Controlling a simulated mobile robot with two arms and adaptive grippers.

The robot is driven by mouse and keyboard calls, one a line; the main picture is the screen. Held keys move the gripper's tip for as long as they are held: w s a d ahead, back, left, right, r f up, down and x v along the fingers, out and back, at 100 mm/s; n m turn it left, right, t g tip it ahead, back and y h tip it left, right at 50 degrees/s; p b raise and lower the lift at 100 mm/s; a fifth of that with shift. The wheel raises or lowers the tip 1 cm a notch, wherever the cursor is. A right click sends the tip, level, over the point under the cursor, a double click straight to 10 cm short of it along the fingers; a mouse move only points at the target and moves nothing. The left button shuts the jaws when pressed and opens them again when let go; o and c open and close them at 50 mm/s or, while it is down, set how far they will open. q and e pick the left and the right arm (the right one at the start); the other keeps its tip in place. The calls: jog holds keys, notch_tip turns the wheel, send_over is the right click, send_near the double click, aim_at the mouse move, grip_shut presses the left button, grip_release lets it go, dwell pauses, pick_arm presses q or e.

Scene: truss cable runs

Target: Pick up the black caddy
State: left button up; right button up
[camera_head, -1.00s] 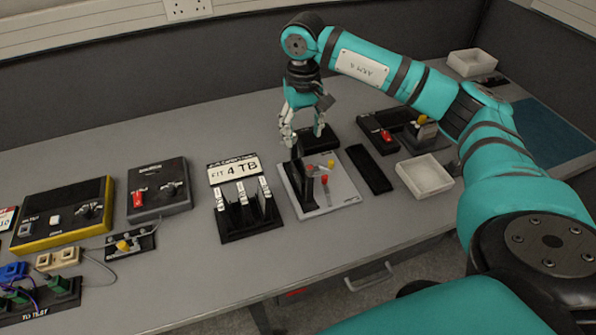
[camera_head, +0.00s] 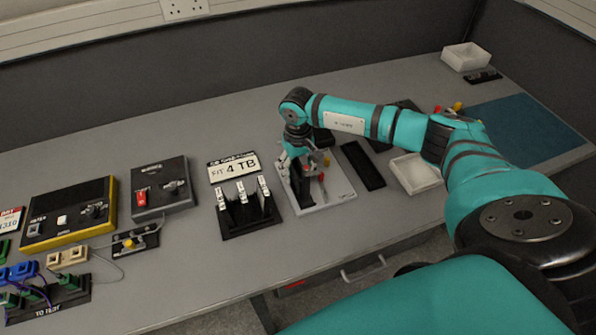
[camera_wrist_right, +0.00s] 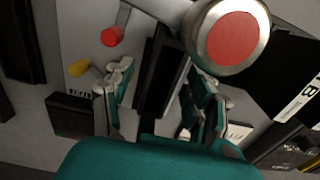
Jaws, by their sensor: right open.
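The black caddy (camera_head: 296,184) stands upright on a light grey board (camera_head: 335,195) in the head view, partly hidden by my right gripper. My right gripper (camera_head: 293,165) points down at it, with its fingers open. In the right wrist view the black caddy (camera_wrist_right: 160,75) is a dark upright slab between the two fingers of the right gripper (camera_wrist_right: 162,110). A gap shows on the left finger's side; contact on the right is unclear. My left gripper is not in view.
The FIT 4 TB rack (camera_head: 250,227) with several white-fronted units stands to the left. A black strip (camera_head: 363,166) and a white tray (camera_head: 416,175) lie to the right.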

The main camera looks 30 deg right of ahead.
jog(key=shift+f, duration=0.1)
jog(key=shift+c, duration=0.3)
grip_shut()
jog(key=shift+r, duration=0.2)
